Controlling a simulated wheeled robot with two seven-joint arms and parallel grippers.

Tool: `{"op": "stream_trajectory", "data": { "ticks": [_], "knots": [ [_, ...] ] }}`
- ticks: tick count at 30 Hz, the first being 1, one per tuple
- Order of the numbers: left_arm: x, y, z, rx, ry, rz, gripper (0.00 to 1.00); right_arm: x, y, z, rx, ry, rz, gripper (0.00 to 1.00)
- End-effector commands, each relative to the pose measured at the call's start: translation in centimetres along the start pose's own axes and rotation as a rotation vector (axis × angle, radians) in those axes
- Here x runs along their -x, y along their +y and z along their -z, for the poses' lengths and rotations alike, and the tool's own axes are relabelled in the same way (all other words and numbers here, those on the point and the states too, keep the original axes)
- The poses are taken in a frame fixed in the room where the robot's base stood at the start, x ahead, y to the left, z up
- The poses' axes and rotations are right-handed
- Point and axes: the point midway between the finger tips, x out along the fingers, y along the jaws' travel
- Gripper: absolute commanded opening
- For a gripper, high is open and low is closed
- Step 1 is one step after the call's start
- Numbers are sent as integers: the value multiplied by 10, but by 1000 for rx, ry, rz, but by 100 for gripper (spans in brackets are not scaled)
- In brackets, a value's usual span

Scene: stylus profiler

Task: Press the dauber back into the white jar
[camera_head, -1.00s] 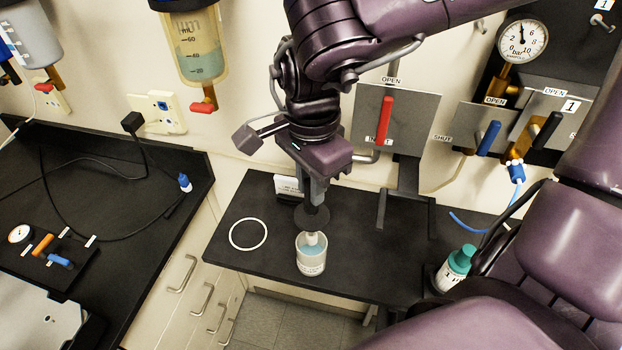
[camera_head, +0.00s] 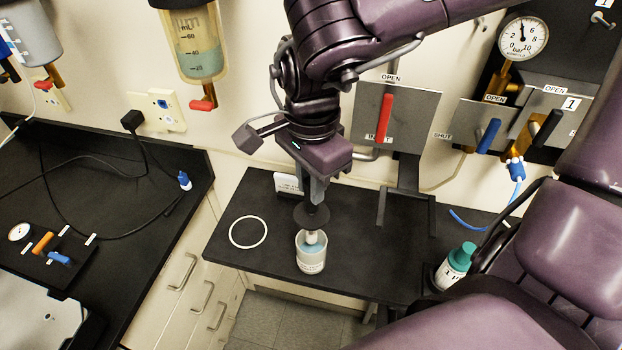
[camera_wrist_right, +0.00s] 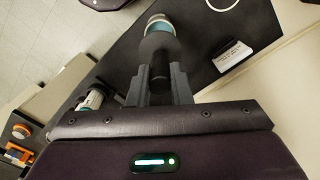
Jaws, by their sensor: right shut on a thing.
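The white jar (camera_head: 311,262) stands upright on the dark bench and holds pale blue liquid. It also shows past the fingers in the right wrist view (camera_wrist_right: 158,20). The dauber has a dark round knob (camera_head: 311,215) and a pale lower part (camera_head: 312,237) that reaches into the jar's mouth. My right gripper (camera_head: 315,197) is shut on the dauber's knob, directly above the jar. In the right wrist view the knob (camera_wrist_right: 159,45) sits between the two fingers. The knob remains above the jar's rim. My left gripper is not in view.
A white ring (camera_head: 248,232) lies flat on the bench left of the jar. A small white label card (camera_head: 287,184) stands behind. A teal-capped bottle (camera_head: 456,264) stands at the right near my arm. Valve panels with a red lever (camera_head: 384,118) are on the wall behind.

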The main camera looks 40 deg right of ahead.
Motion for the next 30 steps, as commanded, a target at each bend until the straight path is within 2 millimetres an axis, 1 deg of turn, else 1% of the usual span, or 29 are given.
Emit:
{"op": "stream_trajectory", "data": {
  "ticks": [30],
  "knots": [
    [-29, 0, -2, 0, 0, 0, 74, -32, 0, 0, 0, 1, 0, 0]
  ]
}}
